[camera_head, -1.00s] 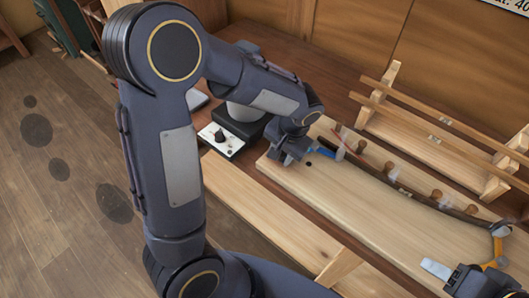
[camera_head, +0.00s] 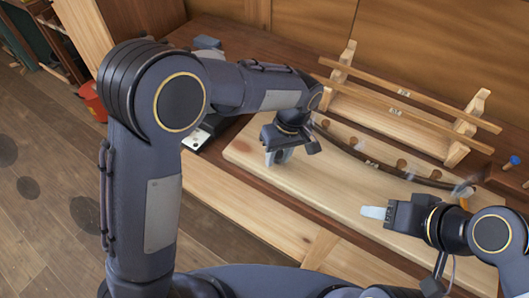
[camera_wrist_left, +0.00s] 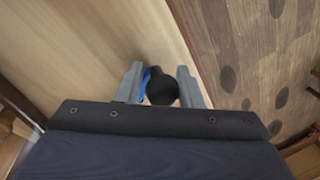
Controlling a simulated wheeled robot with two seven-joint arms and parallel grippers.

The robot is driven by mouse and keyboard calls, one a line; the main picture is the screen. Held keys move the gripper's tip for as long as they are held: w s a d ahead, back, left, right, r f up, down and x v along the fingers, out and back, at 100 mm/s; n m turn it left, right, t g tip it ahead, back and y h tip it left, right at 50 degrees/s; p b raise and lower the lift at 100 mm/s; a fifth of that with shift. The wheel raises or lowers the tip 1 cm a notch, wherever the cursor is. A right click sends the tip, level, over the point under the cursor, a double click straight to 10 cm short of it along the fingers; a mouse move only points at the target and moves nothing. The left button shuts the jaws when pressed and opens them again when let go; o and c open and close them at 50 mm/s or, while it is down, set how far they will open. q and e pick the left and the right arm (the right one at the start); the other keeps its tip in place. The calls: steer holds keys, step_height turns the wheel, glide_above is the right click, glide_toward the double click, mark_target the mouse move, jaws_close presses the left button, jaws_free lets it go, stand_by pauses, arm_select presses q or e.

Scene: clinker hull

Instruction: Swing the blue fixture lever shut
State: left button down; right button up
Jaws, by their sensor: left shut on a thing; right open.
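The blue fixture lever (camera_wrist_left: 146,80) shows in the left wrist view as a small blue part beside a round black knob (camera_wrist_left: 162,88). My left gripper (camera_wrist_left: 161,86) has its two fingers on either side of this knob and is shut on it, close to the long edge of the pale board. In the head view my left gripper (camera_head: 278,156) is low over the left part of the board, and it hides the lever there.
The pale board (camera_head: 330,190) carries a dark curved strip (camera_head: 375,163) along several wooden pegs. A wooden rack (camera_head: 405,115) with long rails stands behind it. A control box (camera_head: 197,138) is to the left, partly behind my left arm. A blue-topped item (camera_head: 515,160) is at far right.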

arm_select(q)
steer(key=shift+w+d+n, duration=0.2)
steer(key=shift+d+n, duration=0.9)
steer(key=c, duration=1.1)
jaws_free()
steer(key=r, duration=0.5)
steer(key=w+d+r, duration=0.1)
steer(key=r, duration=0.1)
steer(key=shift+d+r, duration=0.1)
steer(key=shift+r, duration=0.3)
